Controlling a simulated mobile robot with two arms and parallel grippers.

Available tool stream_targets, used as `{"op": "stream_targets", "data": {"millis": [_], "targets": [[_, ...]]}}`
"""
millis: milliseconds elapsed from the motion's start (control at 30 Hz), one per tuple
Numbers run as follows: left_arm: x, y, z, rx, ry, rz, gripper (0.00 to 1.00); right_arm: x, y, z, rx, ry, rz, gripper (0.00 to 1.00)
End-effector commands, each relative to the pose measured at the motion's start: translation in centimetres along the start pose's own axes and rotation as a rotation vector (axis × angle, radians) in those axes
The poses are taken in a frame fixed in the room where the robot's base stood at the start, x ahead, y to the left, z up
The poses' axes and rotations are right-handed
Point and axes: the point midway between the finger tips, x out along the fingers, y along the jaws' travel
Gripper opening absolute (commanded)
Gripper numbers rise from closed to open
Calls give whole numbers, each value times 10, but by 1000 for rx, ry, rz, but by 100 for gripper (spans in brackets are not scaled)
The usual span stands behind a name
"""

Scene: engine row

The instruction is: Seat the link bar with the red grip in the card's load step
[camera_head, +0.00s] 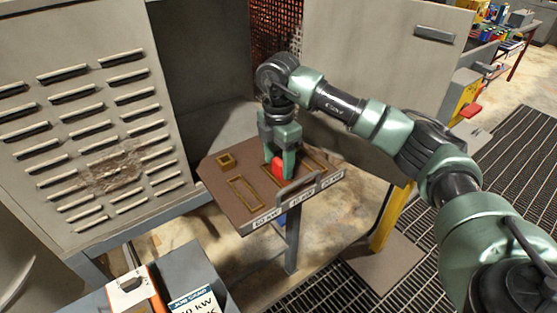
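The link bar's red grip (279,168) shows between the fingers of my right gripper (279,162), low over the brown board (225,197). The fingers flank the grip; I cannot tell whether they press on it. The bar under the grip is mostly hidden. The board has several brass-edged outlines; an empty one (245,194) lies left of the gripper. White kW labels (268,217) run along its front edge. The job card (193,302) at the bottom is cut off by the frame; its line reads about "60 kW". My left gripper is not in view.
A grey louvred panel (90,130) stands at the left, next to an open cabinet. An orange and white item (133,291) is beside the card. Floor grating (330,290) lies at the right.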

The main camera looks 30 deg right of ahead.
Motion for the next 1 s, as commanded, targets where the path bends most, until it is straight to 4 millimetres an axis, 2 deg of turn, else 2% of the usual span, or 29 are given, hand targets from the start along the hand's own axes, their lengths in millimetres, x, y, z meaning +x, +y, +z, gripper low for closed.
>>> {"op": "stream_targets", "data": {"millis": [200,267,367,600,700,833,1000], "targets": [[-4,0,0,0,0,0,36,-5,0,0,0,0,1,58],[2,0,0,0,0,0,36,-8,1,0,0,1,2,58],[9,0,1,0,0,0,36,-22,1,0,0,0,6,58],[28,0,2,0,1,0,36,-76,1,-1,0,1,7,58],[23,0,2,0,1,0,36,-97,1,1,2,-2,5,58],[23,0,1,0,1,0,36,-114,1,0,1,-1,3,58],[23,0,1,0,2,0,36,-122,0,0,1,0,1,58]]}}
